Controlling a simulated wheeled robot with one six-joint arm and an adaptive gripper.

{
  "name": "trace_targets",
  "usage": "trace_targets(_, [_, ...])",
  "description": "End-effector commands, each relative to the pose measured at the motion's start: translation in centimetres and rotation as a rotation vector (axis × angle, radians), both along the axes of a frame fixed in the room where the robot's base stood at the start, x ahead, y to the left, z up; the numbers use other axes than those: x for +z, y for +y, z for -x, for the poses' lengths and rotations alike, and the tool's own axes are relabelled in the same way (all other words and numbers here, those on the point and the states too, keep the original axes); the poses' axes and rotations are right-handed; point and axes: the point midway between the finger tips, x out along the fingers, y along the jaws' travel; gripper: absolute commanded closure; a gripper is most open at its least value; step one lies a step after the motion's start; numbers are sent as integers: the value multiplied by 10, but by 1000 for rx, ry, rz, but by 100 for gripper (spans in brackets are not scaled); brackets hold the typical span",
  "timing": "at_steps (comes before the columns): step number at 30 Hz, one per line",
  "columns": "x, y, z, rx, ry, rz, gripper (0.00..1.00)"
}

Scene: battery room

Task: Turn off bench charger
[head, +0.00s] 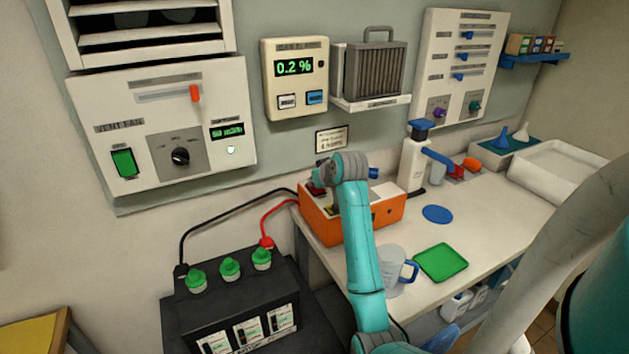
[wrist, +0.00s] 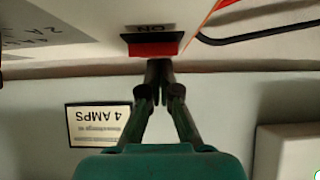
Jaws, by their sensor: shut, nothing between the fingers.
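The bench charger (head: 320,228) is an orange box with a pale top at the back left of the bench, beside the battery. My arm reaches over it and partly hides its top. My gripper (wrist: 158,64) is shut and empty, its fingertips together at the edge of a red and black rocker switch (wrist: 152,46) in the wrist view. An upside-down ON label (wrist: 150,28) sits beside the switch. I cannot tell whether the fingertips touch the switch.
A black battery (head: 184,312) with green caps stands left, its black and red cables running to the charger. A clear jug (head: 392,268), green tray (head: 441,263) and white dispenser (head: 411,168) are right. A wall sign (head: 331,139) hangs behind the charger.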

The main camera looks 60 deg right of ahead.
Motion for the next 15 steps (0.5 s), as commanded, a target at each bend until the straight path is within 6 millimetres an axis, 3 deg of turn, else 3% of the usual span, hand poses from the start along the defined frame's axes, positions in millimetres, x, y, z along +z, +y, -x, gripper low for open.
trace_targets(15, [-6, 9, 15, 0, 9, -8, 100])
